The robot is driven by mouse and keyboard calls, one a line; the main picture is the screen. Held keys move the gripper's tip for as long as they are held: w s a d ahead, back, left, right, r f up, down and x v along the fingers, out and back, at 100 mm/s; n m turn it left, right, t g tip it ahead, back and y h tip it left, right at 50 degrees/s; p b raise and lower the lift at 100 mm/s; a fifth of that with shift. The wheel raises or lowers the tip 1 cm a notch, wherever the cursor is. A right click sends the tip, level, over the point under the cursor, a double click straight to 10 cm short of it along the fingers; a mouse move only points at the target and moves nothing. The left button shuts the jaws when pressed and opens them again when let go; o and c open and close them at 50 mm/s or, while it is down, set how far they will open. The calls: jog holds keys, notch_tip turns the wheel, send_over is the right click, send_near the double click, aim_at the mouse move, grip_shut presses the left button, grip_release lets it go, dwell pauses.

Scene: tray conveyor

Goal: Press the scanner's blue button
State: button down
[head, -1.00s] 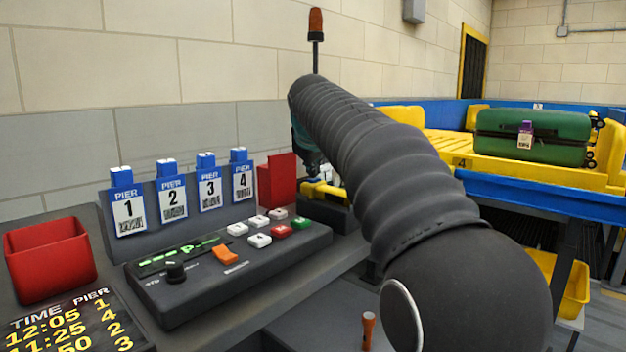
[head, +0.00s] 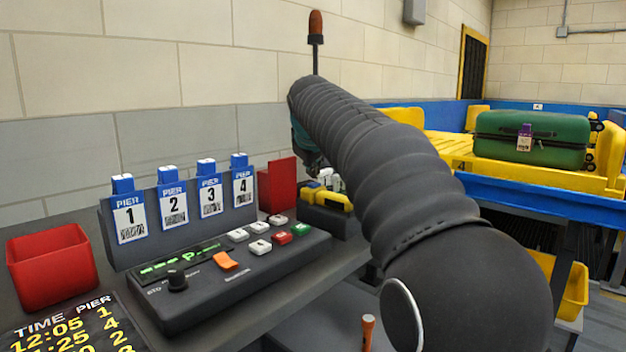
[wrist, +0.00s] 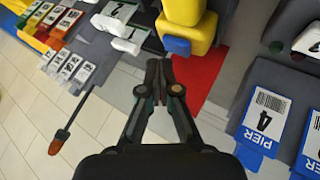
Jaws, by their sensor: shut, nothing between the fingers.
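The yellow scanner (head: 335,201) sits in a dark holder at the back of the desk, partly hidden by my arm in the head view. In the head view my gripper is mostly hidden behind the arm.
A green suitcase (head: 530,138) lies on the yellow tray at right.

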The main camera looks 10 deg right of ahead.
aim_at(313, 184)
jog(key=shift+r, duration=0.1)
notch_tip(313, 184, up, 3)
jog(key=p, duration=0.2)
jog(key=shift+p, duration=0.4)
jog(key=shift+r, duration=0.95)
jog(key=s+f+m+g, duration=0.1)
jog(key=s+f+m, duration=0.1)
jog(key=s+f, duration=0.7)
jog(key=s+f+m+g+y, duration=0.1)
jog(key=s+f+m, duration=0.1)
jog(key=s+f, duration=0.8)
jog(key=s+f+m+g+y, duration=0.1)
jog(key=s+f, duration=0.8)
jog(key=s, duration=1.2)
jog(key=shift+f+m, duration=0.25)
jog(key=shift+m, duration=0.55)
